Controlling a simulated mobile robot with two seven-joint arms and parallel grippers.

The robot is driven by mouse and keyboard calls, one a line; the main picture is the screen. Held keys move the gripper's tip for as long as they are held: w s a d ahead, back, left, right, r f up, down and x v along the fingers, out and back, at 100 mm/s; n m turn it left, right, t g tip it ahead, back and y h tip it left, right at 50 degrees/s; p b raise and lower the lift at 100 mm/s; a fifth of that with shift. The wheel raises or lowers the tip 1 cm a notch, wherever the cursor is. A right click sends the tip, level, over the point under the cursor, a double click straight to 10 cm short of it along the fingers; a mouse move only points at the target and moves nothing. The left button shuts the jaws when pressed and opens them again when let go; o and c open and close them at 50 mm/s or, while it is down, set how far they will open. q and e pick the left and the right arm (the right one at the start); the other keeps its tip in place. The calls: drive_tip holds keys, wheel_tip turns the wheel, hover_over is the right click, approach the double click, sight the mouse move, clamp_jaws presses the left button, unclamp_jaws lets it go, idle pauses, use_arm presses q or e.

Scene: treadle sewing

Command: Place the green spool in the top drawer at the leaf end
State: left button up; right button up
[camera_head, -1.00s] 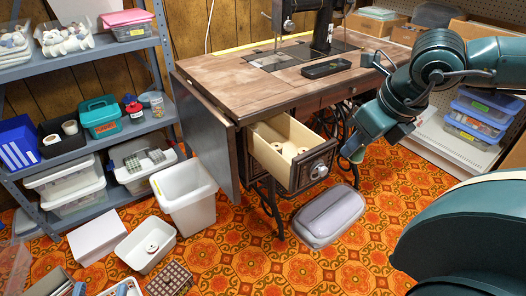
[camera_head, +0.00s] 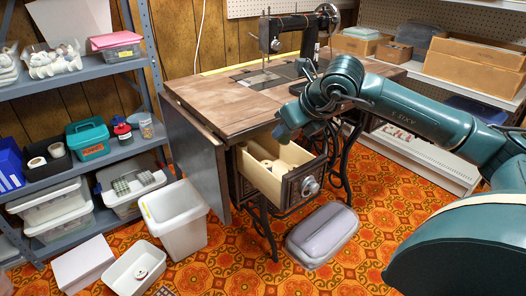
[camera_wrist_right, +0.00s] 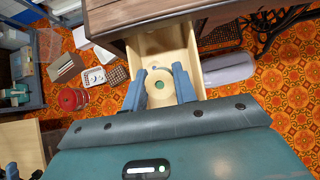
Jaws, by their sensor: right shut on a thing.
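The top drawer (camera_head: 316,172) at the leaf end of the sewing table stands open, with a few pale round items inside. The folded leaf (camera_head: 196,150) hangs left of it. My right gripper (camera_head: 284,132) is above the drawer, pointing down. In the right wrist view, the gripper (camera_wrist_right: 160,88) is shut on a round pale-rimmed spool with a green centre (camera_wrist_right: 159,85), seen end-on over the open drawer (camera_wrist_right: 188,48). In the head view, the spool is hard to make out at the fingertips. My left gripper is not in view.
The sewing machine (camera_head: 296,22) stands on the tabletop (camera_head: 212,102). A grey padded case (camera_head: 322,232) lies on the floor below the drawer. A white bin (camera_head: 174,222) and a shelf unit (camera_head: 95,160) stand at the left.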

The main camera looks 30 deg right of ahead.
drive_tip(key=b+x, duration=0.2)
drive_tip(key=x, duration=0.8)
drive_tip(key=shift+w+r+b, duration=0.1)
drive_tip(key=shift+b, duration=0.2)
drive_tip(key=shift+w+f, duration=0.15)
drive_tip(key=shift+f, duration=0.3)
drive_tip(key=f, duration=0.1)
drive_tip(key=f+b, duration=0.1)
drive_tip(key=shift+w+f, duration=0.35)
drive_tip(key=shift+w+r+g, duration=0.35)
drive_tip(key=shift+g, duration=0.05)
drive_tip(key=g, duration=0.2)
drive_tip(key=shift+w+a+g, duration=0.15)
drive_tip(key=shift+w+g, duration=0.2)
drive_tip(key=shift+g, duration=0.05)
drive_tip(key=shift+s+f+b, duration=0.1)
drive_tip(key=shift+f+b, duration=0.5)
drive_tip(key=shift+f, duration=0.15)
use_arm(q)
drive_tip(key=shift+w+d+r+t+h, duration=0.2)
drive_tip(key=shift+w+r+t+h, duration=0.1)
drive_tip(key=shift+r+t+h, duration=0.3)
